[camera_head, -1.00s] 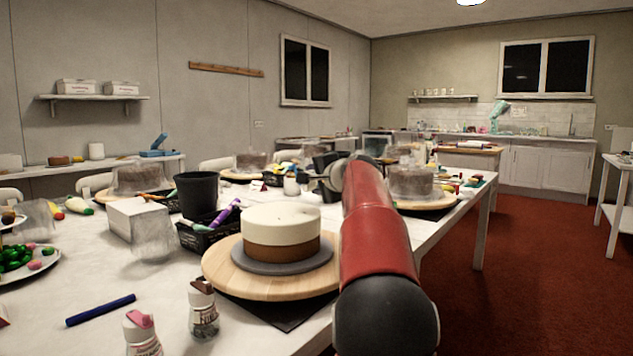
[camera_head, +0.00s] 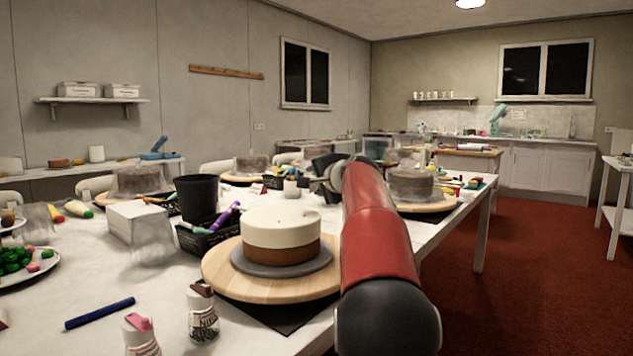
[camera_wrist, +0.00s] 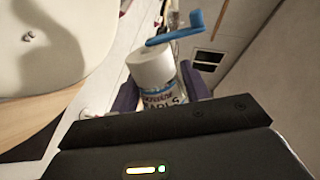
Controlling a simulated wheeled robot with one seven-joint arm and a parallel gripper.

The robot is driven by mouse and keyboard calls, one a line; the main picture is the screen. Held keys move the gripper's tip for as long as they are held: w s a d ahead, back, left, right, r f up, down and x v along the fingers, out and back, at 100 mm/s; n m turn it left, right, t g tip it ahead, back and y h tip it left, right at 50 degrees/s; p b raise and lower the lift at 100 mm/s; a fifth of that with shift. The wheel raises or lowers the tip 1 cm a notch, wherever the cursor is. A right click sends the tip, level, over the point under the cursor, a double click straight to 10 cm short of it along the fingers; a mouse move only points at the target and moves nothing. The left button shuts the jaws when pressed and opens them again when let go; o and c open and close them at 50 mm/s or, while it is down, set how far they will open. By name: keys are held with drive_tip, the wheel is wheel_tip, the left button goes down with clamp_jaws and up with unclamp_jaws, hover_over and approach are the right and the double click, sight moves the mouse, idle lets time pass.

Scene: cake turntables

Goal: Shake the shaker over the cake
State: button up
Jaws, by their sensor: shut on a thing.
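The cake (camera_head: 282,240) has a cream top and brown lower band. It stands on a grey disc on a round wooden turntable (camera_head: 222,279), nearest my arm. In the wrist view the cake (camera_wrist: 60,50) fills the upper left, with a few small grey bits on its top. My gripper (camera_wrist: 158,98) is shut on a shaker (camera_wrist: 155,72) with a white cap and a partly hidden label ending in "RLS". The shaker is beside the cake in that picture. In the head view my gripper (camera_head: 318,178) is beyond the cake, and its fingers are hard to make out.
Two shakers, one brown-capped (camera_head: 202,312) and one pink-capped (camera_head: 140,335), stand at the near edge. A blue marker (camera_head: 99,313) lies left. A black cup (camera_head: 197,198), a dark basket of pens (camera_head: 207,240) and a white box (camera_head: 137,221) stand left of the cake.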

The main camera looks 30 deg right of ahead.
drive_tip(key=shift+a+r+n, duration=0.2)
drive_tip(key=shift+a+n, duration=0.1)
drive_tip(key=shift+n, duration=0.2)
drive_tip(key=shift+d+r, duration=0.2)
drive_tip(key=shift+d, duration=0.2)
drive_tip(key=shift+a+f, duration=0.35)
drive_tip(key=shift+a, duration=0.05)
drive_tip(key=shift+a+r+n+b, duration=0.1)
drive_tip(key=shift+r+n+b, duration=0.15)
drive_tip(key=shift+n+b, duration=0.15)
